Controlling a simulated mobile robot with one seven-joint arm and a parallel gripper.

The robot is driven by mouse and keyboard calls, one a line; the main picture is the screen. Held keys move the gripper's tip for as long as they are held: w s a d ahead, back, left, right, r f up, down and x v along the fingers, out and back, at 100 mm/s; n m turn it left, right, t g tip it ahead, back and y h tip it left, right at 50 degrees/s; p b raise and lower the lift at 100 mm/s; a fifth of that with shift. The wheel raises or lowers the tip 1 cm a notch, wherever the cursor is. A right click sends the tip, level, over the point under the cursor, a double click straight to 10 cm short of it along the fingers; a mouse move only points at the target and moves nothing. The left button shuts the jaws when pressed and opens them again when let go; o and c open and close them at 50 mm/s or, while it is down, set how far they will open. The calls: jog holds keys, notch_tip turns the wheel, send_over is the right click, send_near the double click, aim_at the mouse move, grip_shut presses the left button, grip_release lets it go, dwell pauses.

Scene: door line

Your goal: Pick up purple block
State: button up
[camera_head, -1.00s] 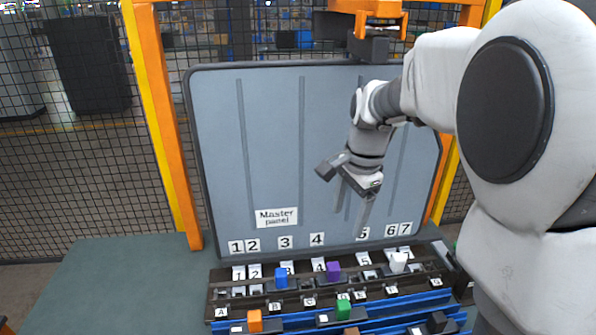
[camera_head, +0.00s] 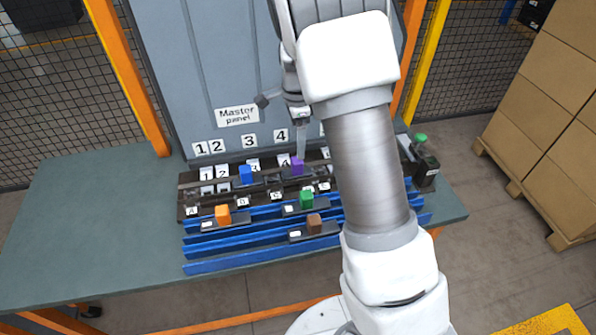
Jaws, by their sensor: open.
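The purple block (camera_head: 297,167) sits in the dark rack (camera_head: 187,182) on the table, below the number 4 label on the panel. My gripper (camera_head: 301,142) points down just above the purple block, its fingers close to the block's top. Seen nearly edge-on, the gap between the fingers is hard to make out, and I cannot tell whether they touch the block. The jaws are open. My arm hides the right part of the rack.
A blue block (camera_head: 246,175) stands left of the purple one in the rack. Orange (camera_head: 223,214), green (camera_head: 306,199) and brown (camera_head: 314,223) blocks sit nearer on blue rails (camera_head: 213,268). The grey panel (camera_head: 185,60) rises behind. A dark box with a green button (camera_head: 424,165) stands right.

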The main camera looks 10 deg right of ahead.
aim_at(298, 162)
notch_tip(298, 162, down, 9)
jog(key=shift+w+d+r, duration=0.1)
jog(key=shift+w+r, duration=0.05)
jog(key=shift+r, duration=0.05)
grip_shut()
dwell(0.6)
